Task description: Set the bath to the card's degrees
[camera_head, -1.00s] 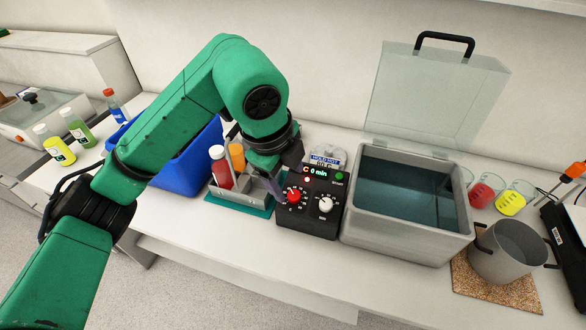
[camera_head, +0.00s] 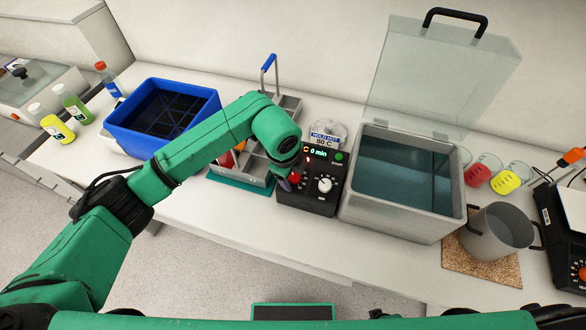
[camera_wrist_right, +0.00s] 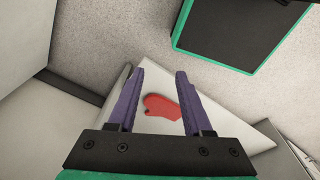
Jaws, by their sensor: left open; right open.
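The bath (camera_head: 402,205) is a grey tank of water with its clear lid raised. The black control box (camera_head: 312,197) stands at its left, with a red knob (camera_head: 295,177), a white knob (camera_head: 324,185) and a display (camera_head: 318,152) showing "0 min". The card (camera_head: 325,139) behind the box reads "HOLD HOT 80 C". My left gripper (camera_head: 286,182) is open at the red knob's left side; whether it touches the knob I cannot tell. The knob's setting is too small to read. My right gripper (camera_wrist_right: 155,88) is open and empty in the right wrist view.
A bottle rack (camera_head: 262,180) stands left of the box, partly hidden by my left arm. A blue crate (camera_head: 122,135) is further left. A steel pot (camera_head: 497,232) on a cork mat (camera_head: 478,266) stands right. A red object (camera_wrist_right: 162,106) lies below my right gripper.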

